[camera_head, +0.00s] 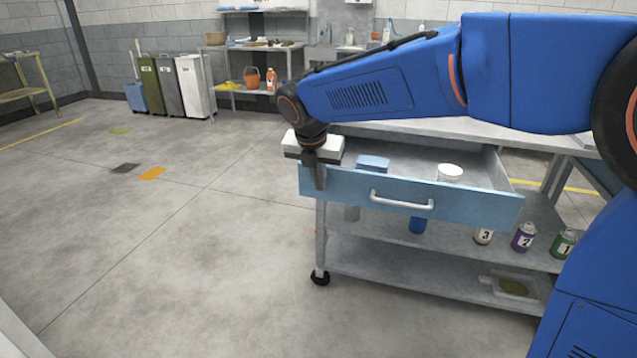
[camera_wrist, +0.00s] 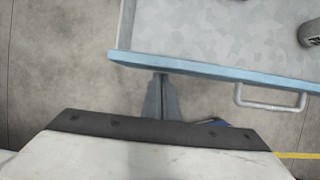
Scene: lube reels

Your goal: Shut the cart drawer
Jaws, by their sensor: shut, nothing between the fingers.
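The cart drawer (camera_head: 340,187) has a light blue front and stands pulled out from the cart, open at the top. A blue box and a white round container sit inside it. Its silver bar handle (camera_head: 402,202) is on the front and also shows in the wrist view (camera_wrist: 270,98). My gripper (camera_head: 320,183) is shut and empty, pointing down in front of the left end of the drawer front. In the wrist view my gripper (camera_wrist: 161,100) is right by the blue front edge (camera_wrist: 200,69), left of the handle. I cannot tell whether it touches.
The cart's lower shelves hold numbered cans (camera_head: 523,237) and a tray with a greenish patch (camera_head: 513,287). A caster (camera_head: 320,278) stands at the cart's front left. The floor left of the cart is open; bins (camera_head: 171,83) and a workbench stand farther back.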

